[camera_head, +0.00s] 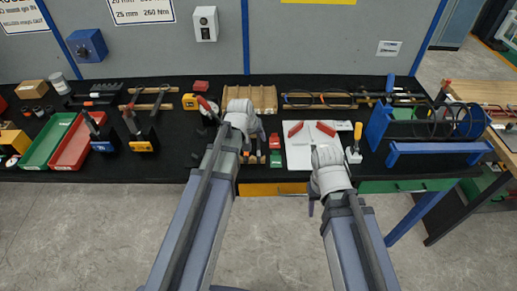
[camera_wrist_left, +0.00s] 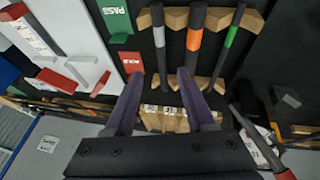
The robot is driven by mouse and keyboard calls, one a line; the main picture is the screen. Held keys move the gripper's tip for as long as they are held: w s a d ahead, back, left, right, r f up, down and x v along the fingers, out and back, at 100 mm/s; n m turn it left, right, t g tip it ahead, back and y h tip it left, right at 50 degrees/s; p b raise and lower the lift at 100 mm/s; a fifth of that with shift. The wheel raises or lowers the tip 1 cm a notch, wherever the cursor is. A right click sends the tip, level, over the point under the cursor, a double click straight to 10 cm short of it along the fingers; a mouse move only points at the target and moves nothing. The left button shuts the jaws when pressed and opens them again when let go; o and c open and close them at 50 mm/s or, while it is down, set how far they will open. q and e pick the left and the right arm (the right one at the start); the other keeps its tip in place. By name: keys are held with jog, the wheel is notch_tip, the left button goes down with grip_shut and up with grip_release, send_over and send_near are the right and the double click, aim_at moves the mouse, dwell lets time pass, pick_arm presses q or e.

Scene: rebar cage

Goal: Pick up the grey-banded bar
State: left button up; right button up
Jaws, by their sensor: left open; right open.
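In the left wrist view, three dark bars lie side by side across a notched wooden rack (camera_wrist_left: 176,20). The grey-banded bar (camera_wrist_left: 158,40) is the leftmost there, beside the orange-banded bar (camera_wrist_left: 194,40) and the green-banded bar (camera_wrist_left: 232,38). My left gripper (camera_wrist_left: 160,76) is open and empty, its fingers on either side of the line of the grey-banded bar near one end. In the head view my left gripper (camera_head: 243,120) is over the rack and hides much of the bars. My right gripper (camera_head: 326,160) is over the white board (camera_head: 298,158); its fingers are mostly hidden.
Small red and green boxes (camera_head: 275,158) stand just right of the rack. A ribbed wooden tray (camera_head: 263,97) lies behind it. Clamp-like tools, green and red trays (camera_head: 78,143) fill the left bench. A blue frame (camera_head: 432,150) stands at the right.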

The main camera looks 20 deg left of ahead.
aim_at(258, 145)
pick_arm(q)
jog(key=b+x, duration=0.4)
jog(key=x, duration=0.1)
jog(key=shift+a+f+b, duration=0.1)
jog(key=shift+f+b, duration=0.15)
jog(key=shift+b, duration=0.15)
jog(key=shift+r, duration=0.1)
grip_shut()
dwell(1.2)
